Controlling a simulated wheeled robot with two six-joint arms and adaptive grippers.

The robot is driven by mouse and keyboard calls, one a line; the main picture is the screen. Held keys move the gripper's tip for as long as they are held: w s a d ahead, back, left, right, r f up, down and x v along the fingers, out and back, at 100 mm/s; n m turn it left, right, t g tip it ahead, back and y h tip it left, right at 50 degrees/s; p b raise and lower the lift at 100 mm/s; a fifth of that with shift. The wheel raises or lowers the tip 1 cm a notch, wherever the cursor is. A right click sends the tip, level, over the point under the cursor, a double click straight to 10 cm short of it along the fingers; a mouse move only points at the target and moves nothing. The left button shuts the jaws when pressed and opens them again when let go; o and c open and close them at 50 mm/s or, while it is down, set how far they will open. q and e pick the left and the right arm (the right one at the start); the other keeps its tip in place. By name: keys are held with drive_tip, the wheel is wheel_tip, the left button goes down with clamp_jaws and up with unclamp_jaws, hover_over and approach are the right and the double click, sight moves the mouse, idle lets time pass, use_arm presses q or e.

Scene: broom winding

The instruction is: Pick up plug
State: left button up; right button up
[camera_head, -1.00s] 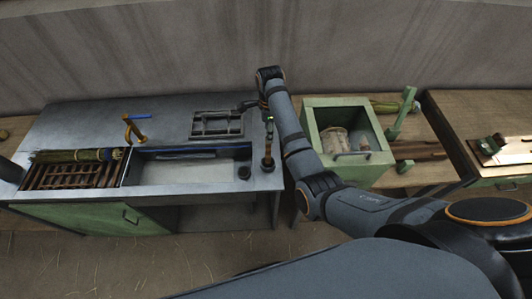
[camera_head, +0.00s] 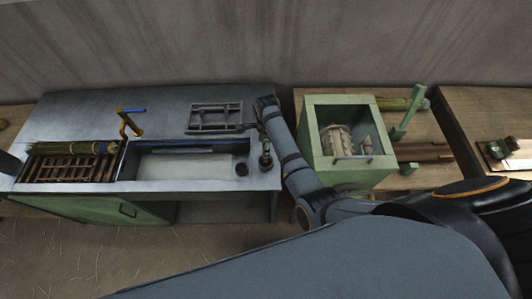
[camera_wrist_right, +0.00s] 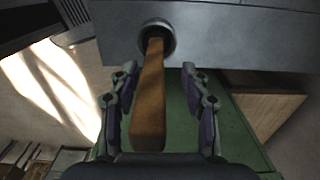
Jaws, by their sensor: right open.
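The plug appears to be the brown wooden-handled piece (camera_wrist_right: 152,95) with a dark round ring at its base. In the right wrist view it stands at the grey counter, with its handle pointing towards the camera. My right gripper (camera_wrist_right: 159,72) is open, with one finger on each side of the handle and visible gaps to both. In the head view my right gripper (camera_head: 264,137) is over the right end of the sink counter, just above the small upright piece (camera_head: 266,160), whose upper part it hides. My left gripper is not in view.
The sink basin (camera_head: 185,165) lies left of my gripper, with a small dark round spot (camera_head: 242,169) near its right edge. A dark grey rack (camera_head: 216,117) lies behind. A green open-topped box (camera_head: 376,176) stands close to my right arm. An orange-and-blue tap (camera_head: 130,124) is farther left.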

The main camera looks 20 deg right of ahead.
drive_tip(key=shift+s+a+r, duration=0.15)
drive_tip(key=shift+a, duration=0.05)
drive_tip(key=shift+c, duration=0.5)
drive_tip(key=shift+s+a+r, duration=0.2)
drive_tip(key=shift+s+a, duration=0.05)
drive_tip(key=shift+s, duration=0.05)
drive_tip(key=c, duration=0.5)
drive_tip(key=shift+c, duration=1.2)
drive_tip(key=shift+w+d+f, duration=0.1)
drive_tip(key=shift+w+d, duration=0.05)
clamp_jaws()
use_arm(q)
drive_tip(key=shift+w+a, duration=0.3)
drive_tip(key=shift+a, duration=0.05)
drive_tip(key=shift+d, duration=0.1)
